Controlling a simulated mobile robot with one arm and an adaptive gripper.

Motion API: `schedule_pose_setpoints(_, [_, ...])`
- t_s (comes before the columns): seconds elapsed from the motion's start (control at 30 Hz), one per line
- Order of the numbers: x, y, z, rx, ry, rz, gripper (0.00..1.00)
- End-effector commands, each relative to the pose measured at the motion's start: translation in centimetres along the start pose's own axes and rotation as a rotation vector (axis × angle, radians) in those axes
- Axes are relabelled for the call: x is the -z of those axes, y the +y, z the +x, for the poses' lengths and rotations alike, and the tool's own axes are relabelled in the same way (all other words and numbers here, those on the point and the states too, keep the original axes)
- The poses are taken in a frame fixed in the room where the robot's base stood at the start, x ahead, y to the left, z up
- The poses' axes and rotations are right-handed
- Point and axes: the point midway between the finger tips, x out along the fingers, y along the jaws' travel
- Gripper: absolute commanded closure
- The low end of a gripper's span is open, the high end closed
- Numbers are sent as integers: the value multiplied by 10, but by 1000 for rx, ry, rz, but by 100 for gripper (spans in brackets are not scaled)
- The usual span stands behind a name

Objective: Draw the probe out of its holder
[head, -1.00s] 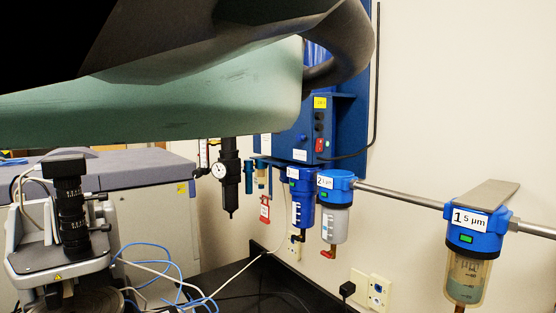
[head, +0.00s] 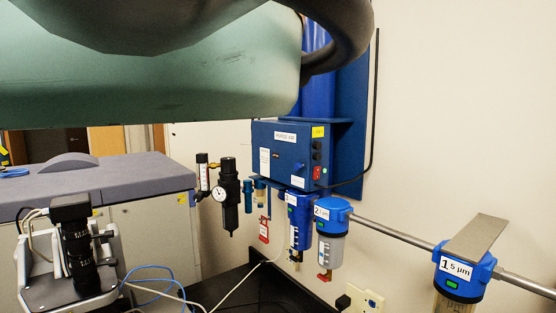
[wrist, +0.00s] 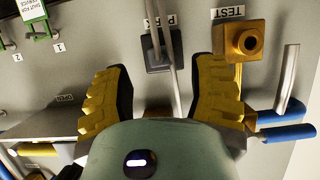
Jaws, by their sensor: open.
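In the wrist view my gripper (wrist: 165,80) is open, with its two yellow ribbed fingers wide apart. Between the fingers a slim silver rod (wrist: 168,70), which looks like the probe, runs up to a dark square block (wrist: 163,50), which looks like its holder. The block carries a label partly covered by the rod, reading roughly "P RK". I cannot tell whether the fingers touch the rod; gaps show on both sides. Right of it is a brass block (wrist: 240,40) with a round hole, labelled "TEST". The head view does not show my gripper.
Blue-handled tools (wrist: 285,132) and a silver bar (wrist: 287,78) lie close right of the right finger. A green clip-like part (wrist: 38,28) is at the upper left. The head view shows a microscope-like instrument (head: 75,245), a blue cabinet (head: 285,160) and wall filters (head: 465,272).

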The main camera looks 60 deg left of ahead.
Motion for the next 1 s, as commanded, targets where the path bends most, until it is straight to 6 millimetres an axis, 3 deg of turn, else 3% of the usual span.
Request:
schedule_pose_setpoints(0.3, [2, -5, 27, 10, 0, -2, 43])
schedule_pose_setpoints(0.7, [0, -4, 30, 8, -1, -3, 41])
schedule_pose_setpoints(1.0, [0, -4, 30, 7, -1, -2, 72])
